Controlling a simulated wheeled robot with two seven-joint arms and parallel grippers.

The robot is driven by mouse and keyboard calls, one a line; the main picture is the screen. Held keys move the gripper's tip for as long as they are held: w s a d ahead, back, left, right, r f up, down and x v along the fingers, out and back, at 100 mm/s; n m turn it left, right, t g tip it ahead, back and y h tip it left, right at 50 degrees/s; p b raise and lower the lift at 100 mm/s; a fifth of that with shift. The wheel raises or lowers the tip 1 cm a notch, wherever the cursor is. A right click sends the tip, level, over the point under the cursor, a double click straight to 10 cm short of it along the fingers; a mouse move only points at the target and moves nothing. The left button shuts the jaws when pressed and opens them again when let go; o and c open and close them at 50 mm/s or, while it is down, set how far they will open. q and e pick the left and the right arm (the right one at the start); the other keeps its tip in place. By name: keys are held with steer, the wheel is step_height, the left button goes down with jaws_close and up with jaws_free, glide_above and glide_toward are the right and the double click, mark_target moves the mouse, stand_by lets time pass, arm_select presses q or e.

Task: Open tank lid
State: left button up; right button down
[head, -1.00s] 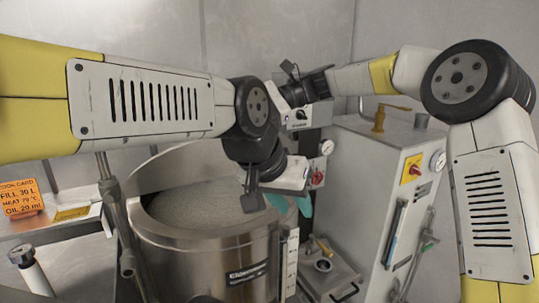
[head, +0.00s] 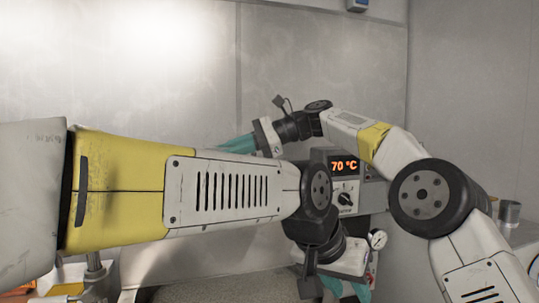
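The tank shows only at the bottom edge, with its grey contents (head: 215,294) in view. A shiny metal panel (head: 190,258) stands behind the opening, partly hidden by my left arm; it looks like the raised lid, but I cannot tell for sure. My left gripper (head: 346,289) points down at the bottom, right of the tank contents. Its teal fingers are apart, with nothing seen between them, and the tips are cut off. My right gripper (head: 232,146) points left above my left arm, in front of the wall. Its teal fingers are partly hidden, so their opening is unclear.
A control box with a 70 °C display (head: 344,166) and a knob stands behind my wrists. A gauge (head: 378,239) is just right of my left gripper. A metal cup (head: 509,212) stands at the right.

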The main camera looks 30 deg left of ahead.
steer(key=shift+w+a, duration=0.2)
stand_by(0.3)
steer(key=c, duration=1.4)
jaws_free()
steer(key=shift+c, duration=0.2)
steer(key=v, duration=0.8)
